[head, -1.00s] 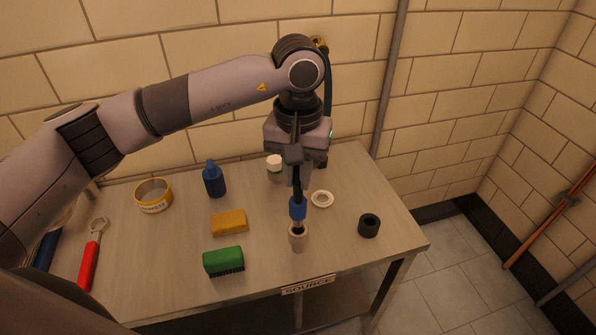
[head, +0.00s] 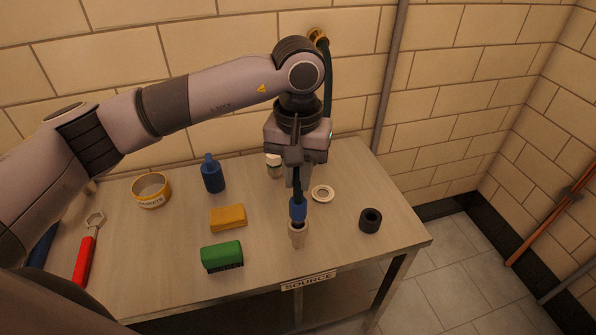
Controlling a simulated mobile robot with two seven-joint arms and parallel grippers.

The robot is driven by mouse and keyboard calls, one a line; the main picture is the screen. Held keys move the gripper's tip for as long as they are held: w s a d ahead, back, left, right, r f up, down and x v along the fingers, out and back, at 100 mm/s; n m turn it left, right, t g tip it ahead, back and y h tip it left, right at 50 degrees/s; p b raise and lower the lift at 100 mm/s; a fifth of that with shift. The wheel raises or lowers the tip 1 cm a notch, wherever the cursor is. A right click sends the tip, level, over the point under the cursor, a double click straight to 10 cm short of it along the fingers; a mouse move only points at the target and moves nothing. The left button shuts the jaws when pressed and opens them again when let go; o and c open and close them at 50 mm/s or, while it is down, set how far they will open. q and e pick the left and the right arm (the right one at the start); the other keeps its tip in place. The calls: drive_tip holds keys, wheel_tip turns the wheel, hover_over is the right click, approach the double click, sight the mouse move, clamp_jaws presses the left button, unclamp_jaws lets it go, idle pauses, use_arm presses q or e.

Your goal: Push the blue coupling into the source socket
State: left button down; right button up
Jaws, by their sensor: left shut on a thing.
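The blue coupling (head: 298,210) hangs below my left gripper (head: 297,182), at the end of a dark hose. My left gripper is shut on it or on the hose end just above it. The source socket (head: 297,234) is a beige upright cylinder near the table's front edge, behind the SOURCE label (head: 308,281). The coupling is upright, right over the socket's mouth; I cannot tell whether its tip is inside. My right gripper is not in view.
The hose (head: 328,85) runs to a brass wall fitting (head: 318,37).

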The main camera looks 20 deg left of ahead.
use_arm(q)
drive_tip(key=shift+f+b, duration=0.9)
drive_tip(key=shift+f, duration=0.15)
drive_tip(key=c, duration=1)
unclamp_jaws()
drive_tip(key=shift+r+p, duration=1.4)
drive_tip(key=shift+r, duration=1.1)
